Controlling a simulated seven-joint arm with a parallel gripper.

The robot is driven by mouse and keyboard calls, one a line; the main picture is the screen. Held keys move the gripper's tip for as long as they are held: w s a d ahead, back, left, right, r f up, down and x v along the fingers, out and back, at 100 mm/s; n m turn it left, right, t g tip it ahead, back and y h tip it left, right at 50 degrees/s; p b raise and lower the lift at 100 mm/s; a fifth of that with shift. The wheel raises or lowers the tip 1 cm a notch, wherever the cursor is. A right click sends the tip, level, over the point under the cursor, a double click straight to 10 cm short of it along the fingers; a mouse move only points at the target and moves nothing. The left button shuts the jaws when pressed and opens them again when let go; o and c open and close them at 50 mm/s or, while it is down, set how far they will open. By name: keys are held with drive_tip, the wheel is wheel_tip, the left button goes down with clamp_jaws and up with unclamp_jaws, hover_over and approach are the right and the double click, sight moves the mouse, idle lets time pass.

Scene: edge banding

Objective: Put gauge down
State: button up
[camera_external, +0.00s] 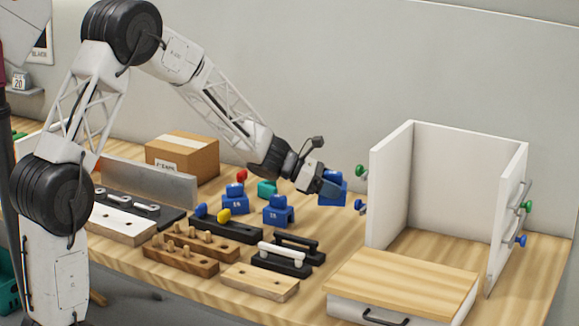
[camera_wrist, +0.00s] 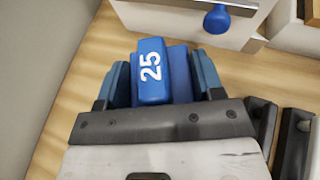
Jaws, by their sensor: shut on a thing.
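My gripper (camera_external: 329,187) is shut on a blue gauge (camera_external: 336,196) left of the white cabinet. In the wrist view, the gauge (camera_wrist: 151,72) is marked 25 and sits between the two blue fingers. I cannot tell for sure whether its underside touches the table. Two similar blue gauges stand on the table: one (camera_external: 235,202) farther back and one (camera_external: 278,213) nearer the front.
The white cabinet (camera_external: 391,193) has green and blue knobs (camera_external: 360,205) sticking out beside the held gauge. A wood-topped drawer (camera_external: 402,280) lies in front. Black and wooden racks (camera_external: 181,252), handles (camera_external: 281,258) and a cardboard box (camera_external: 182,155) crowd the left.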

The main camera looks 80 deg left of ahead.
drive_tip(key=shift+f, duration=3)
drive_tip(key=shift+f, duration=0.1)
drive_tip(key=shift+f, duration=1.75)
drive_tip(key=shift+f, duration=0.15)
drive_tip(key=o, duration=1)
